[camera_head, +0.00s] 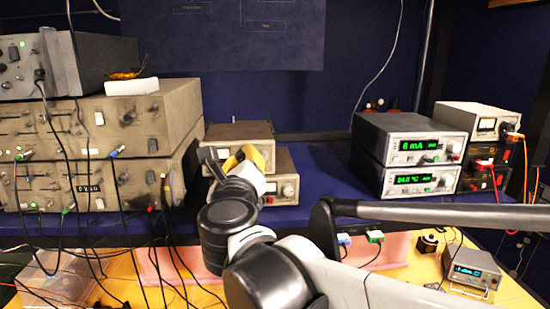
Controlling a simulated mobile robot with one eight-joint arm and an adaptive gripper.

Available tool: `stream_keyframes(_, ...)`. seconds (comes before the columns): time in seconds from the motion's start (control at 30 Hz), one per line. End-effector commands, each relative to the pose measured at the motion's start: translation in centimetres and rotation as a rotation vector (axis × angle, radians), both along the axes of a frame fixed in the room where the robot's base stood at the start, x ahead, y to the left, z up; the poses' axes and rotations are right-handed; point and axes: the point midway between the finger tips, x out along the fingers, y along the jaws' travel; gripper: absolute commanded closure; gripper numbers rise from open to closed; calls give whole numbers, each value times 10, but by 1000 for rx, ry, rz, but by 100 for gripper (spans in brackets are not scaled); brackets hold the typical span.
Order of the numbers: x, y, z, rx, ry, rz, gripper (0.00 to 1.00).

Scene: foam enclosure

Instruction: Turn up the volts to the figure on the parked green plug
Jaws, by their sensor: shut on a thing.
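My gripper (236,160), with yellow and dark parts, is at the front of the upper small beige unit (241,133) in the middle. It appears shut on a knob there, but the gripper hides the knob and its setting. A second beige unit (290,192) sits below, with a round knob at its right. A green plug (375,236) is parked beside a blue-and-white plug (344,239) at the pink foam's upper edge, right of my arm. Any figure on the green plug is too small to read.
Two green-lit meters (417,147) reading about "6 mA" and "24.0 °C" stand right. Large beige instruments (120,130) with hanging cables stand left. A small meter (470,270) sits on the yellow table (420,290). Pink foam (180,265) lies below the shelf.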

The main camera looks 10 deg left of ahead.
Motion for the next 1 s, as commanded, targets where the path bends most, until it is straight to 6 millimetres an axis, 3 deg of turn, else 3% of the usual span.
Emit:
stream_keyframes(0.37, 0, 0, -1, 107, 26, 1, 100)
stream_keyframes(1.0, 0, -2, 0, 609, 146, 0, 100)
